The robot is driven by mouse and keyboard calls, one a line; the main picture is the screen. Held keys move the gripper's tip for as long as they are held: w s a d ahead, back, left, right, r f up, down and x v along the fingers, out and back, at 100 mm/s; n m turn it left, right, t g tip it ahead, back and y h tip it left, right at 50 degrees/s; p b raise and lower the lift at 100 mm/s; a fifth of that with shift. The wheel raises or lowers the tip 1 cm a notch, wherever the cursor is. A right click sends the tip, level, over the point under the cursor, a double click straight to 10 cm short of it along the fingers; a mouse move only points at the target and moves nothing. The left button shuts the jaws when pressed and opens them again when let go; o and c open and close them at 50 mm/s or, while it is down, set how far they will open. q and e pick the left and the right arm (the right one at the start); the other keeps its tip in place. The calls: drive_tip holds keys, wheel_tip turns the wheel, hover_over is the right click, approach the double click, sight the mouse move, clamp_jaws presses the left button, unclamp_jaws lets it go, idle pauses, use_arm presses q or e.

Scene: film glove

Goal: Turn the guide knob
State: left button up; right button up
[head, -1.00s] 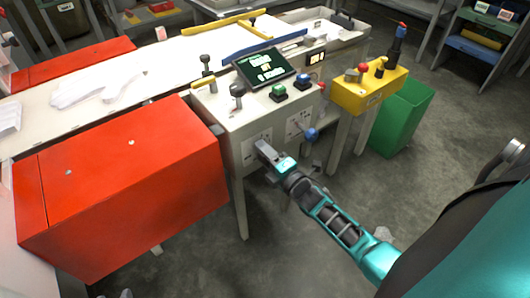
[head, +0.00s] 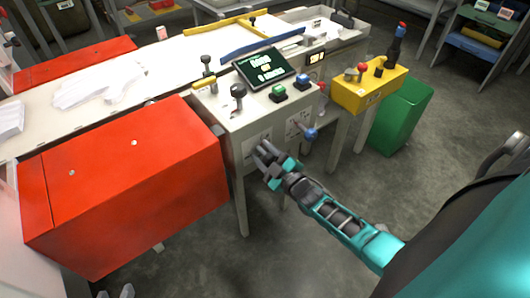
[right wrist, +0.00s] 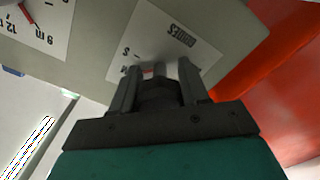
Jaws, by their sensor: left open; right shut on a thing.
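The guide knob (right wrist: 158,92) shows as a dark round piece in the right wrist view, in front of a white plate labelled "GUIDES" (right wrist: 180,36). My right gripper (right wrist: 157,80) is shut on it, one finger on each side. In the head view my right gripper (head: 266,156) is at the front panel of the white console (head: 240,118), and its fingers hide the knob. The fingertips of my left gripper (head: 115,293) show at the bottom left edge, apart and empty, away from the console.
A red cabinet (head: 130,190) stands left of the console. A blue-tipped lever (head: 310,133) sticks out right of my right gripper. A dial with a red pointer (right wrist: 27,14) is beside the plate. A yellow box (head: 368,92) and green bin (head: 402,117) stand right.

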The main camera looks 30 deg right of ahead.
drive_tip(key=m, duration=0.5)
drive_tip(key=shift+m, duration=1.4)
drive_tip(key=o, duration=1.1)
drive_tip(key=shift+c, duration=0.2)
